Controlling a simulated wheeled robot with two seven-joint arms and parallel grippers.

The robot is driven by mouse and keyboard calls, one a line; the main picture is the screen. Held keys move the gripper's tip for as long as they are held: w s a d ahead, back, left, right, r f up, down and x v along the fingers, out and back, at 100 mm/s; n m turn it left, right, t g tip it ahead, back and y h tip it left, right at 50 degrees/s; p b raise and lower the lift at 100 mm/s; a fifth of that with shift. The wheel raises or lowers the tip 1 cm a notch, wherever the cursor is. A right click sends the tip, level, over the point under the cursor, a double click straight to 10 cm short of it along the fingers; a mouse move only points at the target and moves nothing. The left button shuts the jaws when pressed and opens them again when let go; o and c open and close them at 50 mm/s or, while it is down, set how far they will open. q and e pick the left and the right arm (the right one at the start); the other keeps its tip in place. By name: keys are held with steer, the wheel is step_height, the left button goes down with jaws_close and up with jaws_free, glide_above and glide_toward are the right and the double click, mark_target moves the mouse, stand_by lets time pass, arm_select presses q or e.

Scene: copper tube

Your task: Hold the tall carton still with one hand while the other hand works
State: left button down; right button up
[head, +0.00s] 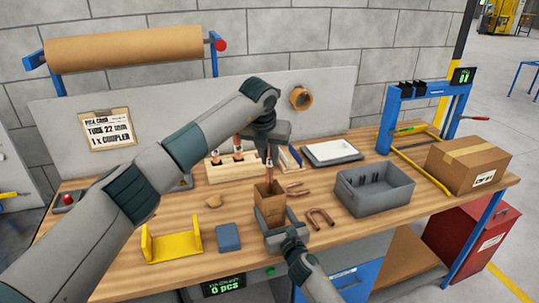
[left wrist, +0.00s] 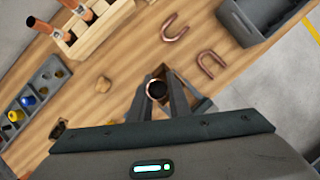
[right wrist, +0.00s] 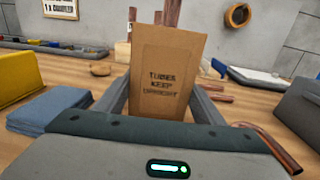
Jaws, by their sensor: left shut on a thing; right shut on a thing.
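The tall brown carton (head: 271,212) stands upright near the front middle of the bench. It also shows in the right wrist view (right wrist: 165,75), with printed text on its face. My right gripper (right wrist: 160,108) is shut on the carton low down, one finger along each side. My left gripper (head: 270,146) is above the carton, shut on an upright copper tube (head: 269,166). The tube's round end shows between the fingers in the left wrist view (left wrist: 157,89). The tube's lower end is at the carton's mouth; how far inside it reaches is hidden.
A wooden rack (head: 232,172) with copper tubes stands behind the carton. U-shaped copper bends (head: 320,219) lie to its right, before a grey bin (head: 375,200). A closed cardboard box (head: 460,165) sits far right.

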mark_target(270, 179)
arm_select(q)
steer(key=shift+f, duration=4.1)
steer(key=shift+w+d, duration=0.1)
steer(key=shift+w, duration=0.05)
steer(key=shift+w+d, duration=0.2)
steer(key=shift+w, duration=0.25)
steer(key=shift+w+d, duration=0.2)
steer(key=shift+w, duration=0.25)
steer(key=c, duration=1.6)
jaws_free()
steer(key=shift+s, duration=0.1)
